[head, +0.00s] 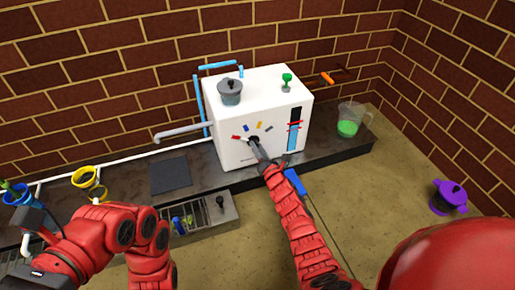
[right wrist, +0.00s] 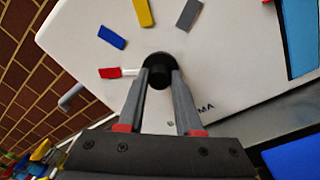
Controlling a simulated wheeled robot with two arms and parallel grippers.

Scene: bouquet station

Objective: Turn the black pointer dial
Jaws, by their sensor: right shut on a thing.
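The black pointer dial (right wrist: 158,68) is on the front of a white machine (head: 235,95). Around it in the right wrist view are a red mark (right wrist: 110,72), a blue mark (right wrist: 111,37), a yellow mark (right wrist: 143,12) and a grey mark (right wrist: 189,13). A small white strip shows between the dial and the red mark. My right gripper (right wrist: 160,88) is shut on the dial, with a finger on each side; it partly hides the dial in the head view. My left arm is at the lower left in the head view; its fingers do not show clearly.
A grey lidded pot (head: 230,92) and a green knob (head: 287,80) are on top of the machine. A jug with green liquid (head: 348,125) stands to its right. A dark mat (head: 170,175) lies left. A purple pot (head: 448,197) stands far right.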

